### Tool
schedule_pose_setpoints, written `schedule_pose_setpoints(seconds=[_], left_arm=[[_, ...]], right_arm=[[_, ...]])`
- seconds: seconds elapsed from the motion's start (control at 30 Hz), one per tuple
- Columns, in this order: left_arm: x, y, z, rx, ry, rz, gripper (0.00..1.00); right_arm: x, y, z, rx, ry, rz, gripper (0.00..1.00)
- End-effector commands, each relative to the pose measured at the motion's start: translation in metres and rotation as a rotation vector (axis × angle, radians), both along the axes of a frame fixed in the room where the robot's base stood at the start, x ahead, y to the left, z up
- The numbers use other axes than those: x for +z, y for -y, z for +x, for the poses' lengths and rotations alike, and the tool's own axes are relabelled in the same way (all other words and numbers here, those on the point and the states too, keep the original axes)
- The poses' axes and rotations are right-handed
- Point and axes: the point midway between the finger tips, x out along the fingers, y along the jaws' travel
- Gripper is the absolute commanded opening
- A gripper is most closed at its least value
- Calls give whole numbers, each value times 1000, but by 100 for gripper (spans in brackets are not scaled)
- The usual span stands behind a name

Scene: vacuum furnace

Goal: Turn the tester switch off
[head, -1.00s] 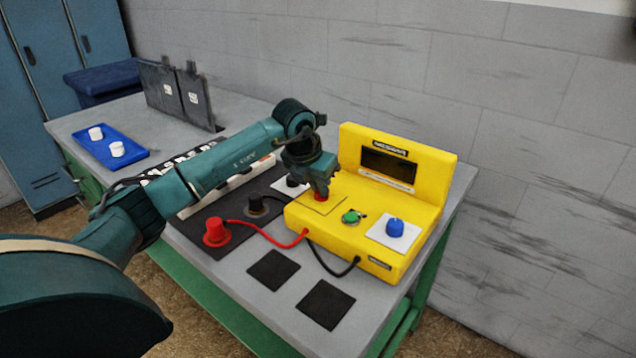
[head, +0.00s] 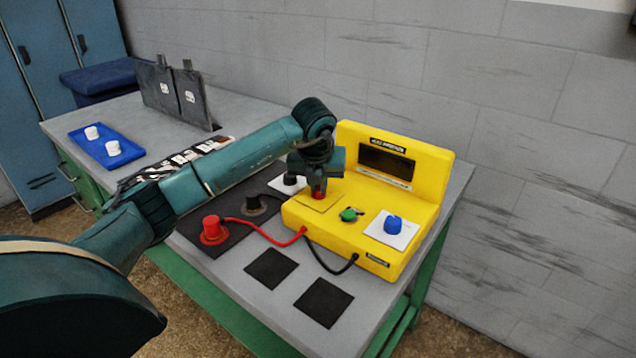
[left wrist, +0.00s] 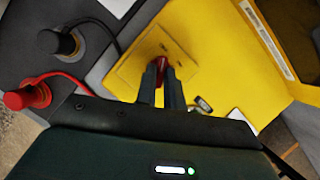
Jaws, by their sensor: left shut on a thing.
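The yellow tester (head: 345,235) stands on the right part of the grey table, with a dark display in its raised back. Its red switch (head: 318,195) sits on a yellow plate on the tester's left part. My left gripper (head: 318,185) comes down over it from above, shut on the red switch. In the left wrist view the red switch (left wrist: 159,67) shows between the two fingertips (left wrist: 160,78). The fingers hide part of the switch, and I cannot read its marks. My right gripper is not in view.
A green button (head: 350,214) and a blue knob (head: 393,226) are on the tester's top. Red (head: 213,230) and black (head: 254,204) probes on a dark mat have cables to its front. A blue tray (head: 106,147) lies at left.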

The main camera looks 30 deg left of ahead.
Motion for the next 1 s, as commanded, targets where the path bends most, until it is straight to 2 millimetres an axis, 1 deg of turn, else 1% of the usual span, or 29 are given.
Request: schedule_pose_setpoints(seconds=[0.3, 0.33, 0.5, 0.6, 0.87, 1.0], left_arm=[[1, -1, 0, 6, 1, -1, 0], [1, -1, 0, 6, 1, -1, 12], [0, -1, 0, 4, 0, -1, 25], [0, 0, 0, 4, 1, -1, 32], [2, 0, -1, 3, 1, -1, 32], [16, 3, -5, 2, 3, -2, 32]], right_arm=[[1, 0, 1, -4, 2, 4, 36], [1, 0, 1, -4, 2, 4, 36], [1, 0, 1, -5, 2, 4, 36], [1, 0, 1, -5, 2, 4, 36], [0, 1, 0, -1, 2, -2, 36], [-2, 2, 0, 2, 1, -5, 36]])
